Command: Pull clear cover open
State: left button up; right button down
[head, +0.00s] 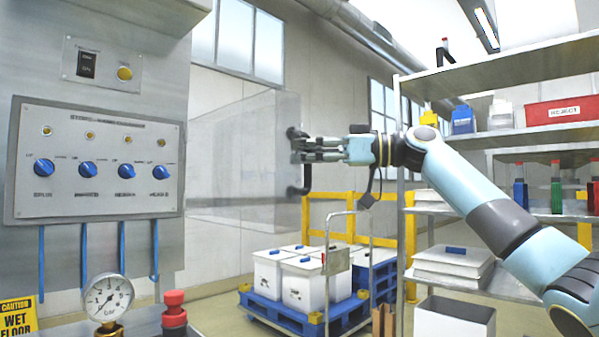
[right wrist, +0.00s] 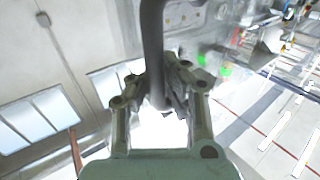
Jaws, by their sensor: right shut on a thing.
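The clear cover (head: 235,150) is a see-through panel standing out from the machine, to the right of the control panel in the head view. A dark handle (head: 306,178) is at its right edge. My right gripper (head: 305,150) is at that edge and shut on the handle. In the right wrist view the dark handle bar (right wrist: 153,50) runs down between the fingers of my right gripper (right wrist: 162,95). The fingers hide part of the handle. My left gripper is not in view.
The control panel (head: 97,160) has several blue knobs. A pressure gauge (head: 107,298) and a red knob (head: 174,308) stand at the lower left. White boxes (head: 302,285) sit on a blue pallet (head: 290,318) behind the cover. Shelves (head: 520,140) stand at the right, behind my right arm.

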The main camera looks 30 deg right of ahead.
jog(key=shift+w+d+r, duration=0.3)
jog(key=shift+d+r, duration=0.25)
jog(key=shift+r, duration=0.05)
jog(key=c, duration=1.3)
grip_release()
jog(key=v, duration=0.8)
jog(key=f+v, duration=0.1)
jog(key=v, duration=0.3)
jog(key=shift+w+d+f, duration=0.1)
jog(key=shift+f, duration=0.05)
